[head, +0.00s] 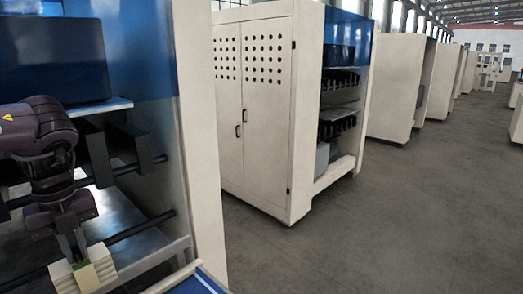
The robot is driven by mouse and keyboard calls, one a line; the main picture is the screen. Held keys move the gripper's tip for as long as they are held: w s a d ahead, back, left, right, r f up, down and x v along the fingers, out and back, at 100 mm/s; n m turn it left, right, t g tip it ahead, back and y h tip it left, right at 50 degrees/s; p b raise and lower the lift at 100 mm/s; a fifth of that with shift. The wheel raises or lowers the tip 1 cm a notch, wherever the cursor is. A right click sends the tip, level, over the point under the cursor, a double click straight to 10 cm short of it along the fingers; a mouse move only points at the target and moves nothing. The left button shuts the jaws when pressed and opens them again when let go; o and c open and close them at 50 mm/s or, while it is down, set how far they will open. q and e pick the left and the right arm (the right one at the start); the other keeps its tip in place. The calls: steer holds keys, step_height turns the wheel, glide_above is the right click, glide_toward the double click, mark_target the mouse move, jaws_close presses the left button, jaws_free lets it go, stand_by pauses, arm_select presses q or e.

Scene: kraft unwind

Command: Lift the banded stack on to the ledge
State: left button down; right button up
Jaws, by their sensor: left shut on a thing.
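My left gripper (75,246) is at the lower left, pointing down. A flat pale metal surface (130,212) lies inside the bay behind the gripper. I cannot tell for certain which surface is the ledge. My right gripper is not in view.
Dark horizontal bars (140,228) cross the bay around the gripper. A cream side panel (200,140) bounds the bay on the right. A blue surface with a pale rim (205,281) is at the bottom. Cream cabinets (262,110) stand beyond, with open grey floor (400,220) to the right.

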arm_select(q)
steer(key=shift+s+d+b, duration=0.65)
steer(key=shift+s+d, duration=0.6)
steer(key=shift+d, duration=0.3)
steer(key=shift+s+d+b, duration=0.6)
steer(key=shift+s+d, duration=0.6)
steer(key=shift+d, duration=0.3)
steer(key=shift+s+d, duration=0.75)
steer(key=shift+d, duration=0.15)
steer(key=shift+b, duration=0.3)
steer(key=s+d+b, duration=0.3)
steer(key=s+d, duration=0.4)
steer(key=d, duration=0.2)
steer(key=shift+s+d+b, duration=0.2)
steer(key=shift+s+b, duration=0.05)
steer(key=shift+b, duration=0.05)
